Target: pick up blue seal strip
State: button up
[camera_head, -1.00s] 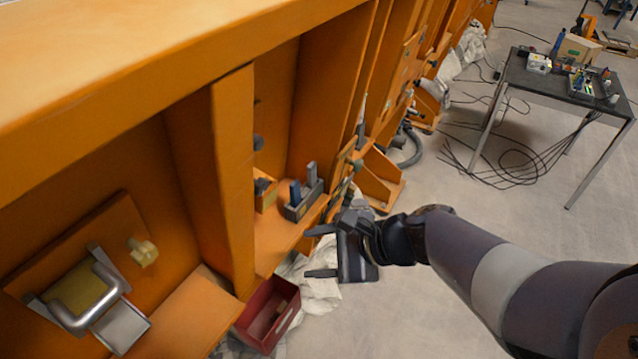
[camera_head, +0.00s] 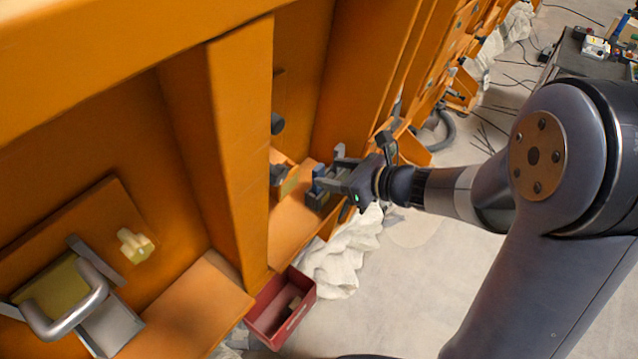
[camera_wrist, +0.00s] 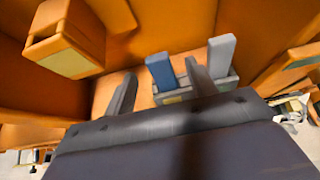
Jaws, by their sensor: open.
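The blue seal strip (camera_wrist: 160,70) stands upright in a small grey holder (camera_wrist: 172,98) on the orange shelf, beside a lighter grey-blue strip (camera_wrist: 222,50). In the wrist view my gripper (camera_wrist: 160,76) is open, with one finger on either side of the blue strip in the picture. The right finger lies between the two strips. I cannot tell whether either finger touches a strip. In the head view my gripper (camera_head: 328,168) is at the holder and hides most of it; a little of the blue strip (camera_head: 318,171) shows.
An orange block with a pale face (camera_wrist: 66,58) sits left of the holder. Orange upright panels (camera_head: 243,150) flank the shelf bay. A red bin (camera_head: 283,312) and white cloth (camera_head: 343,255) lie below. A dark table (camera_head: 580,60) stands far right.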

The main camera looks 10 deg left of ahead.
aim_at(321, 172)
jog(key=x, duration=0.5)
jog(key=shift+f+p, duration=0.15)
jog(key=shift+p, duration=0.25)
jog(key=shift+s, duration=0.1)
jog(key=c, duration=1.1)
